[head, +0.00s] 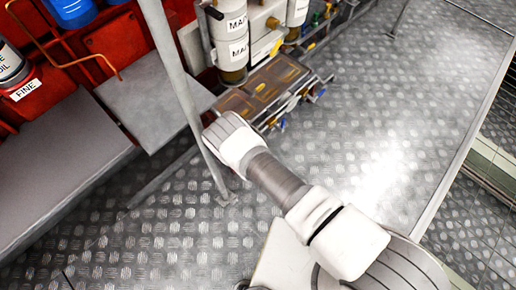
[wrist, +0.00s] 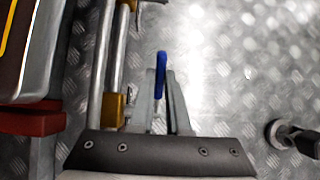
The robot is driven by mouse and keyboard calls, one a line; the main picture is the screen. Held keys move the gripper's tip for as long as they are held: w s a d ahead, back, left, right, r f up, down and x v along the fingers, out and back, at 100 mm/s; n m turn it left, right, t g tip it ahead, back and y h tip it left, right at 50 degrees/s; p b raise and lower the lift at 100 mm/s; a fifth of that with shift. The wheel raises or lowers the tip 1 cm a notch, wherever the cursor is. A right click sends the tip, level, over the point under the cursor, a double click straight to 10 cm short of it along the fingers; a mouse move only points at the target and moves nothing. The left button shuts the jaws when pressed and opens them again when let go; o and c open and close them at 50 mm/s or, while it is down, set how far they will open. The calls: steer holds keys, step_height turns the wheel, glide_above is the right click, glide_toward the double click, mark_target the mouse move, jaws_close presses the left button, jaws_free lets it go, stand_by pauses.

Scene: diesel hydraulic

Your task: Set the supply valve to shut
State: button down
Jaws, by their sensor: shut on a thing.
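In the wrist view, a blue valve handle (wrist: 161,66) stands on edge between the fingertips of my gripper (wrist: 161,74). The two grey fingers are closed in on it from both sides. A brass-coloured valve body (wrist: 114,110) sits just left of the fingers. In the head view, small blue handles (head: 318,92) show along the right side of the low pipe unit. My white arm covers part of that area, and my gripper cannot be made out there. No label shows which handle is the supply valve.
Metal pipes (wrist: 103,60) run close along the left of my gripper, with a red bracket (wrist: 30,122) beyond. A grey post (head: 174,72) stands close to my arm in the head view. The tread-plate floor (head: 400,110) to the right is open.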

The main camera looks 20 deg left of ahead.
steer(key=c, duration=0.9)
jaws_free()
steer(key=shift+r, duration=0.1)
steer(key=shift+r+p, duration=0.3)
steer(key=shift+r, duration=0.05)
steer(key=shift+w+d+r+p, duration=0.25)
steer(key=shift+d+r+p, duration=1.5)
steer(key=shift+d, duration=0.2)
steer(key=shift+w+d+r+p, duration=0.25)
steer(key=shift+d+r+p, duration=1.35)
steer(key=shift+d+p, duration=0.3)
steer(key=shift+w+d+r+p, duration=0.25)
steer(key=shift+d+r+p, duration=1.5)
steer(key=shift+d, duration=0.2)
